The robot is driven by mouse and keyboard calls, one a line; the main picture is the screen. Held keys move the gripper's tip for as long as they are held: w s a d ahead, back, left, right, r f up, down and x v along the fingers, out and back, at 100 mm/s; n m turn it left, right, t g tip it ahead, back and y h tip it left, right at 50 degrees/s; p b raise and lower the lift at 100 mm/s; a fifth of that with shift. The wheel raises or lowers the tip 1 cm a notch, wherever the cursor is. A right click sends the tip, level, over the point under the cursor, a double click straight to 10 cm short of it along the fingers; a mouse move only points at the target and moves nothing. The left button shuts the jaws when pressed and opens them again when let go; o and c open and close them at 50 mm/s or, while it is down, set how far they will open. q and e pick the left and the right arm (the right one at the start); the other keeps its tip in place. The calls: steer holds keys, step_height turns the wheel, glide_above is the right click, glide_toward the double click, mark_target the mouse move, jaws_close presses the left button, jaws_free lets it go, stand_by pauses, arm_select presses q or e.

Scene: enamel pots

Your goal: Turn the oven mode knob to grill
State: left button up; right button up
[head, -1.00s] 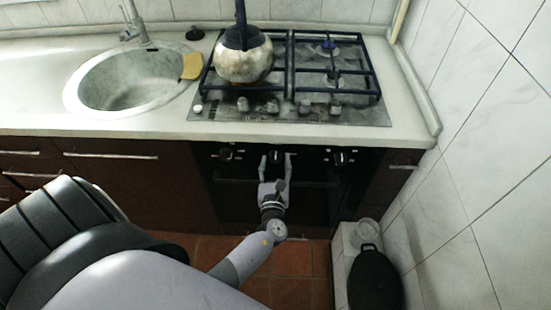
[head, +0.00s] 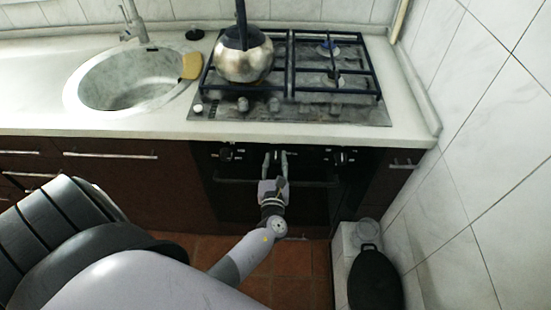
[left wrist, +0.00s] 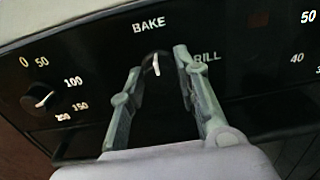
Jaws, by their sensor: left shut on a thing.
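The oven mode knob (left wrist: 157,68) is black with a white pointer mark, between the fingers in the left wrist view. The mark points up, roughly at the word BAKE above it. The GRILL label (left wrist: 207,57) is to the right, its first letters covered by a finger. My left gripper (head: 275,156) is at the oven's front panel in the head view. In the left wrist view its fingers (left wrist: 158,63) are shut on the knob, one on each side. My right gripper is not in view.
A temperature knob (left wrist: 41,98) sits to the left and another knob (head: 340,157) to the right on the panel. The oven handle (head: 232,181) runs below. A kettle (head: 243,60) stands on the hob above. A black pan (head: 374,281) is at the lower right.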

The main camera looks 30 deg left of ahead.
arm_select(q)
steer(key=shift+c, duration=0.8)
steer(key=shift+m, duration=0.3)
steer(key=m+p, duration=0.2)
steer(key=m, duration=0.1)
steer(key=shift+r+m, duration=0.1)
steer(key=shift+m, duration=0.2)
steer(key=m+p, duration=0.2)
steer(key=m, duration=0.3)
steer(key=m+p, duration=0.2)
steer(key=m, duration=0.2)
steer(key=shift+m, duration=0.4)
steer(key=shift+d+m+p, duration=0.1)
steer(key=shift+m+p, duration=0.95)
steer(key=shift+m, duration=0.95)
